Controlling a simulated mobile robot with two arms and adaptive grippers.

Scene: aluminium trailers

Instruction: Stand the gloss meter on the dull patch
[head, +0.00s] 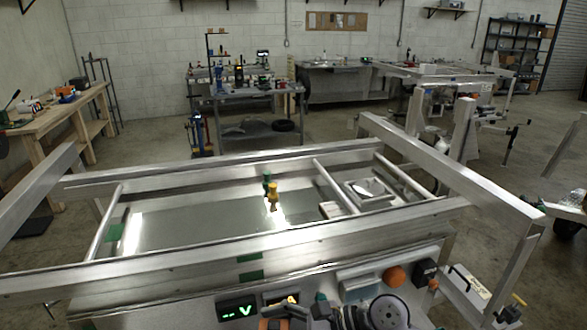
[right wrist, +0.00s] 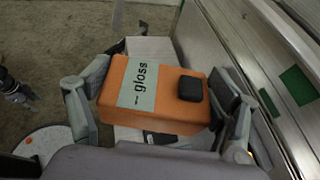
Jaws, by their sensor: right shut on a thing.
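The gloss meter (right wrist: 190,118) is an orange box with a pale label reading "gloss" and a black block on top. In the right wrist view my right gripper (right wrist: 160,100) is shut on it, one finger at each end. The trailer's metal floor panel (head: 185,225) shows bright reflections in the head view; I cannot tell for certain which area is the dull patch. A dark jointed part (right wrist: 14,92) at the left edge of the right wrist view may be my left gripper; its jaws are unclear.
Aluminium rails (head: 250,245) frame the panel. A small yellow-and-green object (head: 272,193) stands on the panel. A tray (head: 368,191) lies at its right. An orange knob (head: 394,277) and a round disc (head: 388,312) are at the near side. Green patches (right wrist: 297,83) mark the metal side.

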